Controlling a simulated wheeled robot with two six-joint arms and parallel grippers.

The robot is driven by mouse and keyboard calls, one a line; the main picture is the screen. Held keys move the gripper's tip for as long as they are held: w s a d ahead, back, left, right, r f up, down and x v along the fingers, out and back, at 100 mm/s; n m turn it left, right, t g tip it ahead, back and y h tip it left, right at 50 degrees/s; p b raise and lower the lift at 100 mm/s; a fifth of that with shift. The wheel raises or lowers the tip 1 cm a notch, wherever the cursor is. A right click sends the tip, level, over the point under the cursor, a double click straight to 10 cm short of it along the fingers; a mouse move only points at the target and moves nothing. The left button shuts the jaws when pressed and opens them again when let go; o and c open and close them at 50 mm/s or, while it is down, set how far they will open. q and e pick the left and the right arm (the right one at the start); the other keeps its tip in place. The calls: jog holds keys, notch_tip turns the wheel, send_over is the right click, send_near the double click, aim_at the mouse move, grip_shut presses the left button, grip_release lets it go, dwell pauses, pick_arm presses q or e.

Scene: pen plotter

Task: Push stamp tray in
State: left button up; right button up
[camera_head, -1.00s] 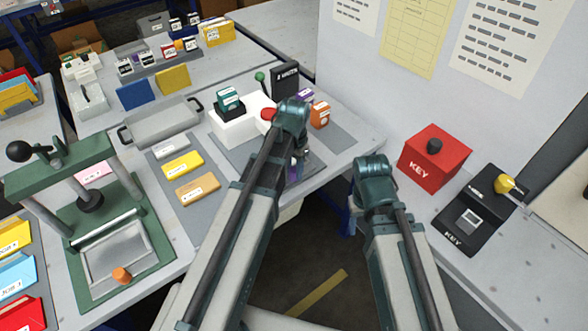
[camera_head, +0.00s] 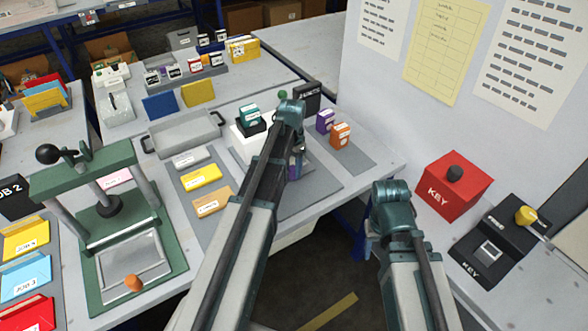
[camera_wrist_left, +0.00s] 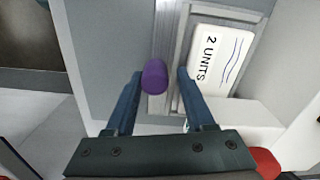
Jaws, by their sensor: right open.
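The stamp tray (camera_wrist_left: 185,30) shows in the left wrist view as a silver-grey frame around a white card (camera_wrist_left: 220,58) marked "2 UNITS". A purple knob (camera_wrist_left: 154,77) stands at its edge. My left gripper (camera_wrist_left: 161,73) is open, with its blue fingers on either side of the knob. The left finger is close to the knob; a gap shows at the right finger. Contact is unclear. In the head view my left arm (camera_head: 262,165) hides most of the tray. My right gripper (camera_head: 392,200) hangs in front of the table edge, its fingers hidden from the head camera.
A white stamping unit with a teal stamp (camera_head: 250,115) stands behind my left arm. Purple (camera_head: 325,121) and orange boxes (camera_head: 341,134) stand to its right. A green press (camera_head: 110,215) is at left. A red KEY box (camera_head: 453,188) and black device (camera_head: 497,243) are at right.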

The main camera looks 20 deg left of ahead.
dwell(0.5)
pick_arm(q)
jog(key=shift+d+r+p, duration=0.1)
jog(key=shift+r+p, duration=0.35)
notch_tip(320, 180, up, 13)
jog(key=p, duration=1.3)
jog(key=shift+f, duration=0.1)
jog(key=s+d+n+y, duration=0.1)
jog(key=s+d, duration=1.7)
jog(key=s, duration=0.2)
jog(key=shift+s+d+n, duration=0.3)
jog(key=shift+s, duration=0.05)
